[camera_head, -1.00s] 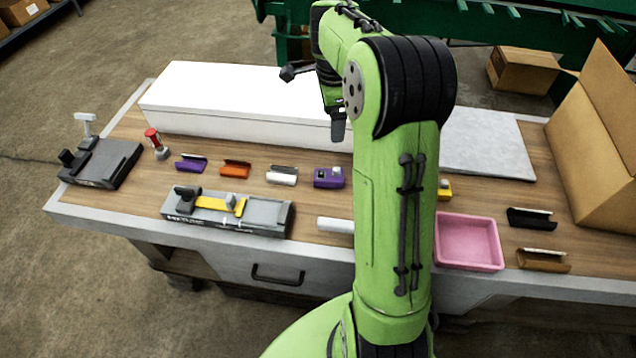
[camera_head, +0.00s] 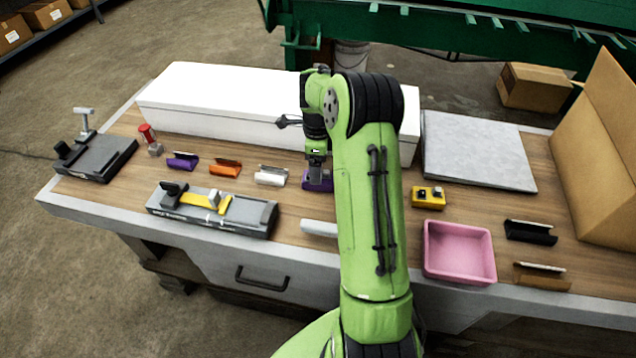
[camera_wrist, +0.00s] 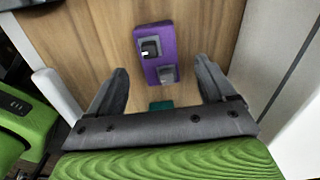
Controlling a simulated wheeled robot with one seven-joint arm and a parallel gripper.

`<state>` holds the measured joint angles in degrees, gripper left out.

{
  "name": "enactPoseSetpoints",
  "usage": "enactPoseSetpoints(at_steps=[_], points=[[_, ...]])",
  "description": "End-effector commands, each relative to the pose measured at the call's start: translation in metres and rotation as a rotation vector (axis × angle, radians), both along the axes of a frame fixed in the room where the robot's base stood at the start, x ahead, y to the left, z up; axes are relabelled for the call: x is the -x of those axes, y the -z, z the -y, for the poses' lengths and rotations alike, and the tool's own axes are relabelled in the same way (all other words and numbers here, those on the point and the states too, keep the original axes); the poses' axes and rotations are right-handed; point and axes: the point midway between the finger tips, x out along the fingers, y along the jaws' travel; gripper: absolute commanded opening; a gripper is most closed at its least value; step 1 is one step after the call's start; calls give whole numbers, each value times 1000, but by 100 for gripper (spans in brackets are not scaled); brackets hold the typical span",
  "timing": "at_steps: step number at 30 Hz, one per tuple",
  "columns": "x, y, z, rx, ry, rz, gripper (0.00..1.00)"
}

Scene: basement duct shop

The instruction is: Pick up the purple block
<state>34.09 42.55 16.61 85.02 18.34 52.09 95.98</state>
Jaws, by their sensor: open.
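The purple block (camera_head: 317,180) lies on the wooden workbench, partly hidden by my gripper in the head view. In the wrist view the purple block (camera_wrist: 157,55) shows from above, with two grey fittings on its top. My gripper (camera_head: 317,160) is over the block in the head view. In the wrist view my gripper (camera_wrist: 163,80) is open, with a finger on each side and nothing held. The block lies ahead of the fingertips, between their lines.
A long white box (camera_head: 215,108) stands behind the block. A white curved piece (camera_head: 271,176) lies left of it, and a white cylinder (camera_head: 318,228) lies in front. A yellow block (camera_head: 428,197) and a pink tray (camera_head: 459,278) are to the right. A purple curved piece (camera_head: 183,161) lies farther left.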

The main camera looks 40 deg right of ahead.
Motion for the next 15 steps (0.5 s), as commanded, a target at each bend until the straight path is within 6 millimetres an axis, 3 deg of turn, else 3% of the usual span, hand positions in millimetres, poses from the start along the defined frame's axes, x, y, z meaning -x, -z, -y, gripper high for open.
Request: enactPoseSetpoints(at_steps=[6,14,15], points=[[3,43,0,-3,-1,-4,83],[2,46,0,-1,-1,-1,83],[2,46,0,-1,-1,-1,78]])
